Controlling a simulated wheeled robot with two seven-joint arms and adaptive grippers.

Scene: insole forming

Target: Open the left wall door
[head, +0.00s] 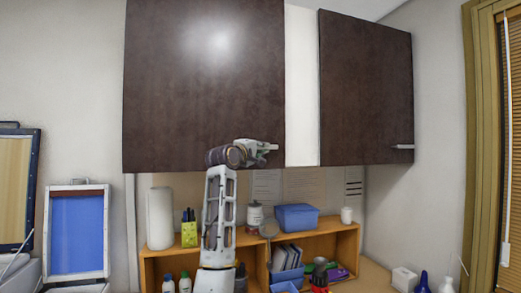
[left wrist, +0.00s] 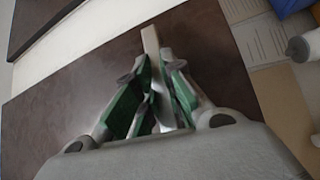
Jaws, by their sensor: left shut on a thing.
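The left wall door (head: 205,85) is a large dark brown cabinet panel at the upper left of the head view. It looks closed. My left gripper (head: 268,148) is at its lower right corner, with the arm rising from below. In the left wrist view, the door (left wrist: 60,95) fills much of the picture. The green-padded fingers of my left gripper (left wrist: 158,85) are shut on a pale bar handle (left wrist: 150,40) that sticks out beyond the fingertips. The fingers hide the rest of the handle. My right gripper is not in view.
A second dark door (head: 365,90) with a small handle (head: 402,147) hangs to the right, past a white strip (head: 301,85). Below stands a wooden shelf (head: 345,245) with a blue bin (head: 297,217), a paper roll (head: 160,218) and bottles. Wall space left of the door is clear.

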